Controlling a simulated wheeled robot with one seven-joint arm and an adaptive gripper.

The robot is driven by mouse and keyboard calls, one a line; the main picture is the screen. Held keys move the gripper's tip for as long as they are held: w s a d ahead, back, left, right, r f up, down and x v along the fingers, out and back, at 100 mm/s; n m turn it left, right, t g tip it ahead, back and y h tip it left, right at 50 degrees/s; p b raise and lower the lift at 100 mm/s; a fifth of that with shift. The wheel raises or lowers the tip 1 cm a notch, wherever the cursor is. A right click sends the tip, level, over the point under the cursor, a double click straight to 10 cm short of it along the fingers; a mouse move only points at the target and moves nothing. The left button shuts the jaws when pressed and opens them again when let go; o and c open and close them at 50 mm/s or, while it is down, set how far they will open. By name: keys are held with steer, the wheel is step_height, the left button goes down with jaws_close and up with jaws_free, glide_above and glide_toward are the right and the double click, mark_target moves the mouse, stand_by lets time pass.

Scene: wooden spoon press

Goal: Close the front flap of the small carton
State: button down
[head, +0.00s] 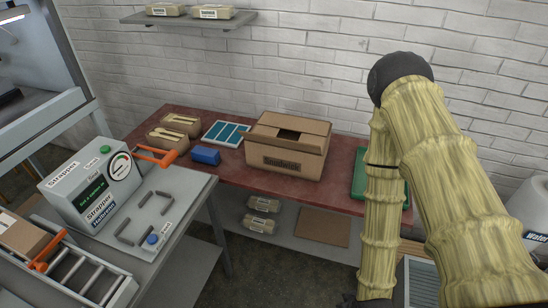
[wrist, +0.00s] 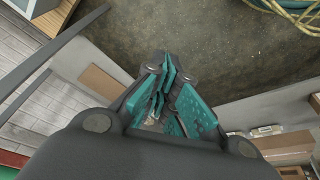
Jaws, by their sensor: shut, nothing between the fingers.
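The brown carton (head: 294,163) stands on the red-topped bench, left of my arm in the head view. Its top is partly covered by flaps, and a dark rectangular opening shows in the middle. I cannot tell exactly how the front flap lies. My gripper (wrist: 165,105) shows in the wrist view with its teal-padded fingers together and nothing between them. It points down toward the floor, apart from the carton. In the head view my arm comes down at the right, and the gripper is not clearly visible there.
A blue block (head: 205,155), a blue-and-white panel (head: 226,133) and wooden spoon packs (head: 180,122) lie left of the carton. A green tray (head: 360,172) is to its right, partly behind my arm. A strapper machine (head: 85,188) stands front left. Another box (head: 22,234) sits on rollers.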

steer(key=w+a+n+t+y+b, duration=0.1)
steer(key=w+a+n+t+b, duration=0.2)
steer(key=w, duration=0.5)
steer(key=w+a+n+t+y+b, duration=0.1)
steer(key=w+n+t+b, duration=0.1)
steer(key=w+n+b, duration=0.45)
steer(key=n+t+y+b, duration=1)
steer(key=n+t+b, duration=0.1)
steer(key=n+b, duration=0.65)
glide_toward(268, 139)
steer(key=w+a+r, duration=0.2)
steer(key=a, duration=0.1)
steer(key=shift+w+d+r, duration=0.25)
steer(key=shift+w+d, duration=0.05)
steer(key=shift+w, duration=0.25)
steer(key=shift+r, duration=0.1)
steer(key=shift+w+r+m+h+p, duration=0.1)
steer(key=shift+r+m+h+p, duration=0.1)
steer(key=shift+m+h+p, duration=0.25)
